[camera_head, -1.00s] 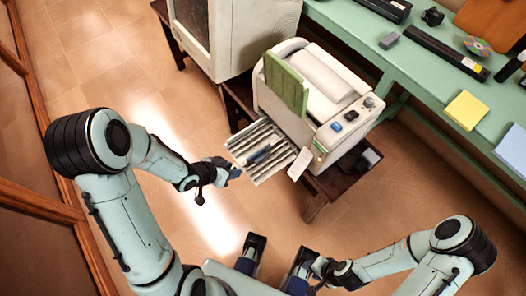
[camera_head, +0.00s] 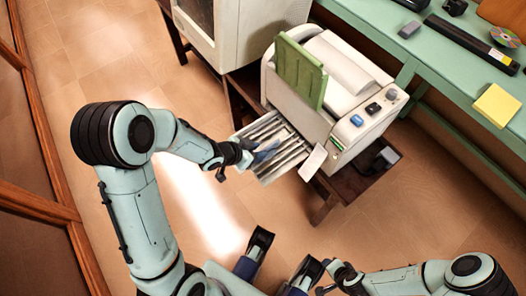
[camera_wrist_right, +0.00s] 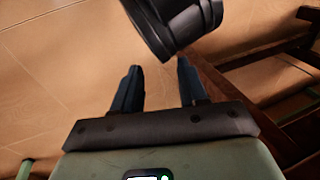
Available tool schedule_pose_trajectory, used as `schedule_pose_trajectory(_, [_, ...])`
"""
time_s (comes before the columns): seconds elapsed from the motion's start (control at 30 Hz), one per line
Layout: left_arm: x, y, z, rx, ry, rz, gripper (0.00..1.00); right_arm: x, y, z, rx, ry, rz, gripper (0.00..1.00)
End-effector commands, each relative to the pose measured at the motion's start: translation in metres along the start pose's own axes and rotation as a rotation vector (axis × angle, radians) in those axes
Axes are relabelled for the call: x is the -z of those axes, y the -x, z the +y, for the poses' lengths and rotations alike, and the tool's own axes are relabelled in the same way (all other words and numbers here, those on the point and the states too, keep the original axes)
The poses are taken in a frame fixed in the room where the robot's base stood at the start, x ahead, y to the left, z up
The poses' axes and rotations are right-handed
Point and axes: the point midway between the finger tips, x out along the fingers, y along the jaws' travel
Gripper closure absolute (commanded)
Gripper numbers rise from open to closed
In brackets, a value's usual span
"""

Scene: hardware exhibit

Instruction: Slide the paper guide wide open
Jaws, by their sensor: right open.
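The cream printer (camera_head: 330,85) stands on a low dark wooden table, its raised green panel (camera_head: 300,70) upright. Its ribbed grey tray (camera_head: 268,130) sticks out to the front left. My left gripper (camera_head: 266,152) reaches over the tray from the left, its blue fingers at the tray's middle. The fingers cover the spot where a dark blue piece, seemingly the paper guide, lay on the ribs. I cannot tell whether they touch it or how far apart they are. My right gripper (camera_wrist_right: 159,68) is open and empty in the right wrist view, away from the tray.
A white flap (camera_head: 313,162) stands at the tray's right end. A green workbench (camera_head: 430,65) with a yellow note pad (camera_head: 496,105) runs along the right. A large cream cabinet (camera_head: 228,35) stands behind. The tiled floor in front is clear.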

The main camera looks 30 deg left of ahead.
Motion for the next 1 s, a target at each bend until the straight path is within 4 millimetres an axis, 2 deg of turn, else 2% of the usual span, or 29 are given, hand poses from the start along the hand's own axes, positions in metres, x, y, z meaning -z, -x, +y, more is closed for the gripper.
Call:
schedule_pose_trajectory(0.03, [-0.002, -0.011, 0.001, -0.002, -0.001, -0.001, 0.66, 0.005, -0.006, 0.002, -0.001, -0.002, 0.015, 0.57])
schedule_pose_trajectory(0.2, [0.000, -0.027, 0.000, 0.000, 0.001, 0.000, 0.66, 0.018, -0.013, 0.004, -0.003, -0.004, 0.051, 0.57])
schedule_pose_trajectory(0.57, [0.001, -0.031, 0.000, 0.001, 0.001, 0.000, 0.66, 0.021, -0.013, 0.005, -0.003, -0.004, 0.061, 0.57])
schedule_pose_trajectory(0.6, [0.001, -0.031, 0.000, 0.001, 0.001, 0.000, 0.72, 0.021, -0.013, 0.005, -0.003, -0.004, 0.061, 0.57])
schedule_pose_trajectory(0.7, [0.001, -0.031, 0.000, 0.001, 0.001, 0.000, 1.00, 0.021, -0.013, 0.005, -0.003, -0.004, 0.060, 0.57])
schedule_pose_trajectory(1.0, [0.001, -0.031, 0.000, 0.000, 0.001, 0.000, 1.00, 0.020, -0.013, 0.005, -0.003, -0.004, 0.058, 0.57])
